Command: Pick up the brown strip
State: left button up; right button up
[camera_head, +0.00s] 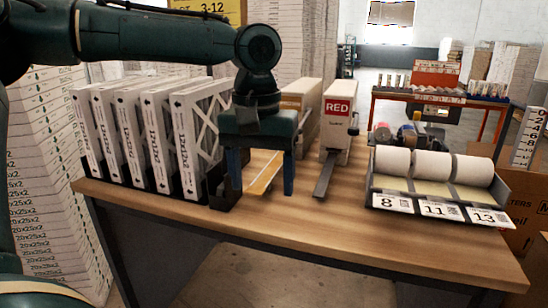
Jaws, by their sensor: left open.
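The brown strip (264,174) is a flat, light tan tongue lying lengthwise toward the table's front edge. Its far end is hidden behind my gripper. My left gripper (262,189) is open and points down, with one blue finger on each side of the strip. The strip shows in the gap between the fingers, and neither finger visibly touches it. How high the fingertips are above the table is hard to tell. A tan-sided dispenser box (300,95) stands behind the gripper, partly hidden by it. My right gripper is not in view.
A white box labelled RED (337,107) with a dark strip (325,177) stands just right. Several white boxed filters (185,150) stand left, beside a small black bin (224,192). A tray of white rolls (490,205) is at right. The wooden tabletop's front (330,230) is clear.

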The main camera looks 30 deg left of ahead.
aim_at(259, 186)
jog(key=i+j, duration=0.9)
jog(key=i, duration=0.05)
